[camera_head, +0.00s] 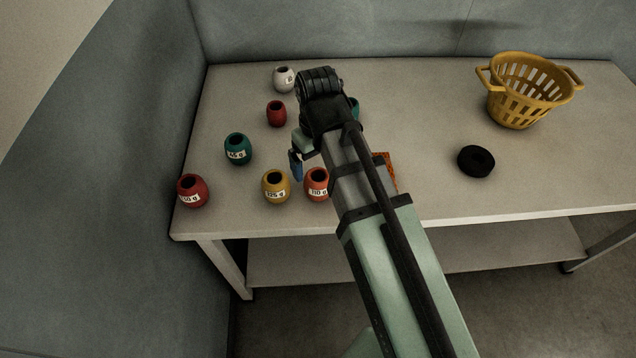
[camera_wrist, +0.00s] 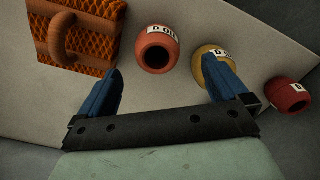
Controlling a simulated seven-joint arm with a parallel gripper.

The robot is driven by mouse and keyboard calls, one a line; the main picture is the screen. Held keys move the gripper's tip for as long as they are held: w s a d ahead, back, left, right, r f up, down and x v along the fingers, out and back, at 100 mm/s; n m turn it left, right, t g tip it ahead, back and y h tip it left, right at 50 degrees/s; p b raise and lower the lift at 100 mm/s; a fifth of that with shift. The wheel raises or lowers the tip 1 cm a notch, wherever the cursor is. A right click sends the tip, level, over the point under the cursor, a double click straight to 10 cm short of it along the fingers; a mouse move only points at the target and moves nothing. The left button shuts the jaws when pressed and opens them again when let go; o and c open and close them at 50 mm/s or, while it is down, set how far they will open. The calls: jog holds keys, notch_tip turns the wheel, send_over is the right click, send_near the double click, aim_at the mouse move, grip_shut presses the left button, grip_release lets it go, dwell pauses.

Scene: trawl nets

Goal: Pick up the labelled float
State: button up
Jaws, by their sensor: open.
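Several small barrel-shaped floats with a dark hole on top stand on the table. In the head view white labels show on a red float (camera_head: 192,188), a yellow float (camera_head: 275,181), an orange-red float (camera_head: 316,180), a green float (camera_head: 237,145) and a white float (camera_head: 284,76). My gripper (camera_head: 297,163) is above the table near the yellow and orange-red floats, partly hidden by my arm. In the wrist view my open blue fingers (camera_wrist: 162,66) have the orange-red float (camera_wrist: 157,42) ahead between them. The right finger overlaps the yellow float (camera_wrist: 198,68); the red float (camera_wrist: 287,95) is farther right.
A dark red float (camera_head: 276,113) shows no label. Another green float (camera_head: 354,104) is mostly behind my arm. An orange mesh block with a handle (camera_wrist: 73,38) lies left of the orange-red float. A black ring (camera_head: 476,161) and a yellow basket (camera_head: 525,92) stand right, with free table around.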

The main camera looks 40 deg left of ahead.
aim_at(319, 185)
jog(key=shift+w+f, duration=0.15)
jog(key=shift+f, duration=2.45)
jog(key=shift+w+f, duration=0.15)
jog(key=shift+f, duration=2.45)
jog(key=c, duration=1)
jog(key=shift+r, duration=5)
